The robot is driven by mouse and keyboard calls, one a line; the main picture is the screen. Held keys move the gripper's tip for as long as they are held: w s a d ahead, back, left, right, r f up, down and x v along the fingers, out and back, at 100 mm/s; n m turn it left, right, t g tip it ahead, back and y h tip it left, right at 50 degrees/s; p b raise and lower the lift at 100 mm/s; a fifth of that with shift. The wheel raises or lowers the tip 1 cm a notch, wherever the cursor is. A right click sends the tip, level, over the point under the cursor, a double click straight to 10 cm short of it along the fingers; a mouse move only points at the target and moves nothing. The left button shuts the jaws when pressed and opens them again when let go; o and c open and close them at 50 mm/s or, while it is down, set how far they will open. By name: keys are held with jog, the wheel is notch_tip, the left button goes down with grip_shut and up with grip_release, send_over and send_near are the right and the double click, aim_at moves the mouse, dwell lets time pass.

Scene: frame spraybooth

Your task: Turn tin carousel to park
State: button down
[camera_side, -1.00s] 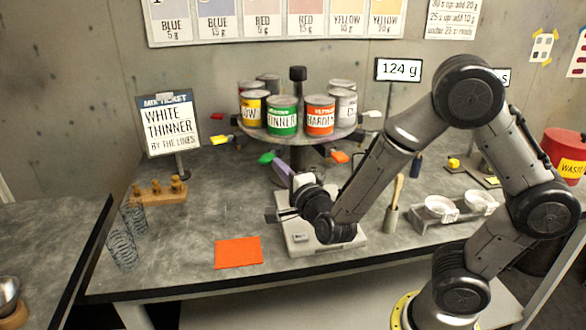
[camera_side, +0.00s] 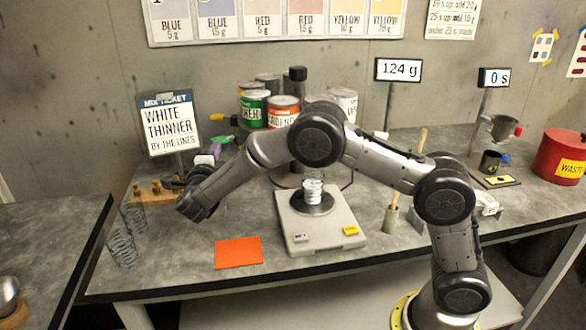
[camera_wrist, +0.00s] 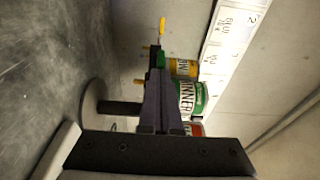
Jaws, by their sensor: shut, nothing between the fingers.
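The tin carousel stands at the back of the bench, a round turntable with paint tins around a dark central post (camera_side: 298,74). A green THINNER tin (camera_side: 254,110) is at its front left, with an orange HARDENER tin (camera_side: 283,110) right of it. A green-tipped lever (camera_side: 221,139) sticks out at the left. My gripper (camera_side: 212,152) is shut and empty, at the carousel's left beside the green lever. In the wrist view, my fingers (camera_wrist: 157,75) are close to the green tip (camera_wrist: 161,60); contact is unclear. My arm hides part of the carousel's front and right.
A scale (camera_side: 320,235) with a cup on its pan stands in front of the carousel. A mix-ticket sign (camera_side: 168,125) and wooden weight block (camera_side: 158,192) are near my gripper at the left. An orange card (camera_side: 239,252) lies at the front.

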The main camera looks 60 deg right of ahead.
jog(key=w+d, duration=1.1)
jog(key=w, duration=0.5)
jog(key=shift+w+d, duration=0.2)
jog(key=shift+w, duration=0.2)
jog(key=shift+a, duration=0.1)
jog(key=w+a, duration=0.1)
jog(key=a, duration=1.1)
jog(key=shift+a, duration=0.35)
jog(key=shift+w+a, duration=0.1)
